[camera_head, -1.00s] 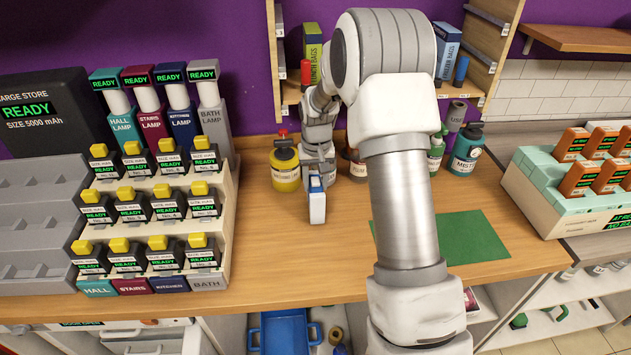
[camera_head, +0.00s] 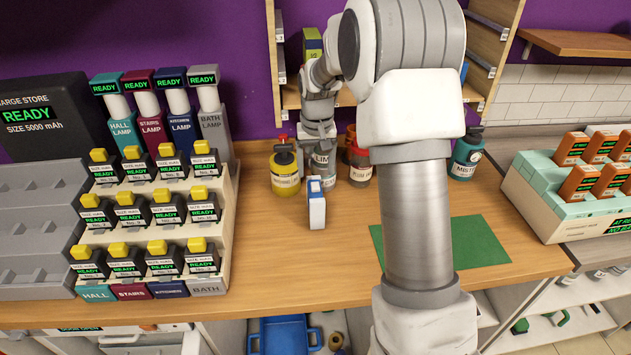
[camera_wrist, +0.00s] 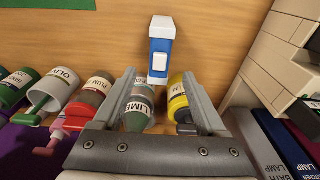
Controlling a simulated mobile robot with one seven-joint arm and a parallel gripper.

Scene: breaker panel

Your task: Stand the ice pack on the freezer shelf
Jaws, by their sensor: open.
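A small upright white block with a blue top, which looks like the ice pack (camera_head: 317,208), stands on the wooden counter in front of the bottles. It also shows in the wrist view (camera_wrist: 160,52), just beyond my fingertips and roughly centred between them. My gripper (camera_wrist: 158,76) is open, with nothing between its fingers touching the block. In the head view my gripper hangs above and behind the block, by the bottles, and its fingers are hard to make out there. I cannot pick out the freezer shelf in these views.
A yellow bottle (camera_head: 285,170) and a lime-labelled bottle (camera_wrist: 137,106) stand close by my gripper. A stepped rack of black packs (camera_head: 155,225) is on the left. A green mat (camera_head: 478,243) lies right, partly behind my arm. A mint-coloured case (camera_head: 560,205) is far right.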

